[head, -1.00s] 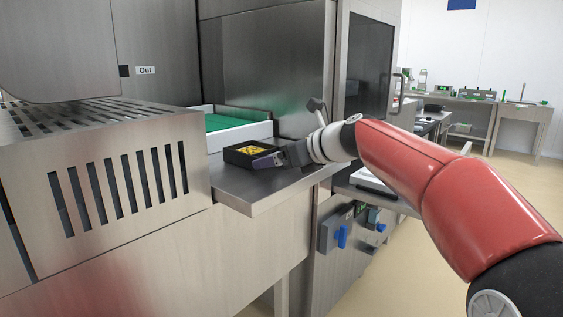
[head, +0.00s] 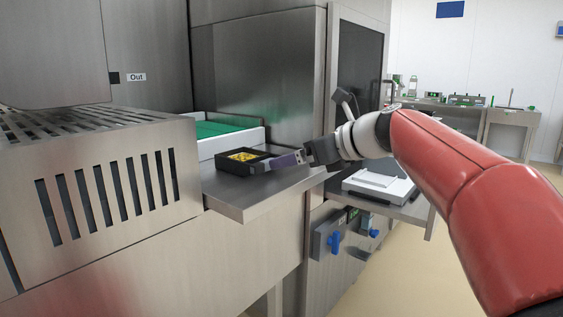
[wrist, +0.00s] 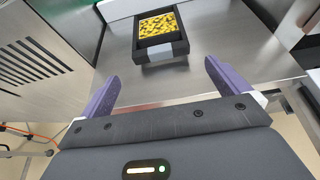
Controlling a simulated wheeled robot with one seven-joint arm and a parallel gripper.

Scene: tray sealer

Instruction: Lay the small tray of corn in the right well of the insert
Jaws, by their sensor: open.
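The small black tray of corn (head: 243,160) sits on the steel shelf by the machine, with yellow corn inside. In the wrist view the tray (wrist: 165,49) lies ahead of my gripper (wrist: 160,78), roughly centred between the fingers and apart from them. My gripper is open and empty, its two purple fingers spread; it also shows in the head view (head: 275,163), to the right of the tray. A white and grey holder (head: 378,184) stands on a lower shelf to the right, partly behind my arm; I cannot tell whether it is the insert.
The steel shelf (head: 245,201) has free room in front of the tray. A green conveyor belt (head: 212,129) with white sides is behind it. A slotted steel housing (head: 95,200) stands at left. Blue knobs (head: 334,243) stick out below the shelf.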

